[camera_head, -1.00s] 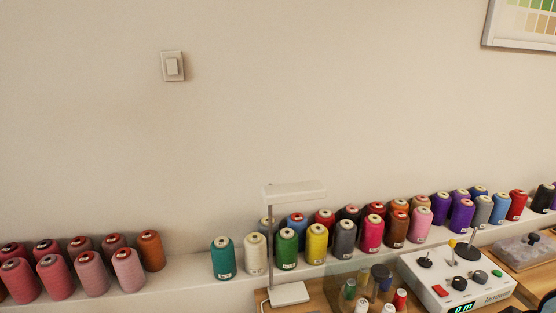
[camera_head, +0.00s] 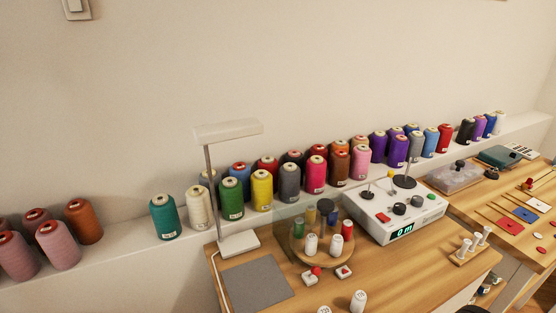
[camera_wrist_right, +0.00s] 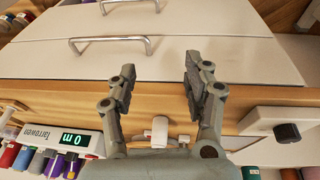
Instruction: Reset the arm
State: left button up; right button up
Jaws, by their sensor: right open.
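My right gripper (camera_wrist_right: 158,88) shows in the right wrist view. Its two grey fingers are apart with nothing between them. Beyond the fingers are a wooden edge and a pale drawer front (camera_wrist_right: 150,57) with metal handles (camera_wrist_right: 110,43). Neither arm shows in the head view, so my left gripper is out of sight.
A wooden table (camera_head: 420,255) holds a white lamp (camera_head: 228,131), a grey mat (camera_head: 258,279), a round spool stand (camera_head: 327,252) and a white winding machine (camera_head: 396,217). Several thread cones, such as a teal one (camera_head: 164,218), line the wall ledge (camera_head: 118,255).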

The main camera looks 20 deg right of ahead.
jog(key=s+d+f+g+b, duration=0.1)
jog(key=s+f+b, duration=0.25)
jog(key=f, duration=0.75)
jog(key=s+d+f+b, duration=0.15)
jog(key=s+f, duration=0.25)
jog(key=f, duration=0.8)
jog(key=s+f+b, duration=0.5)
jog(key=s+f, duration=0.9)
jog(key=shift+a+g+b, duration=0.3)
jog(key=shift+g+b, duration=0.1)
jog(key=shift+c, duration=0.4)
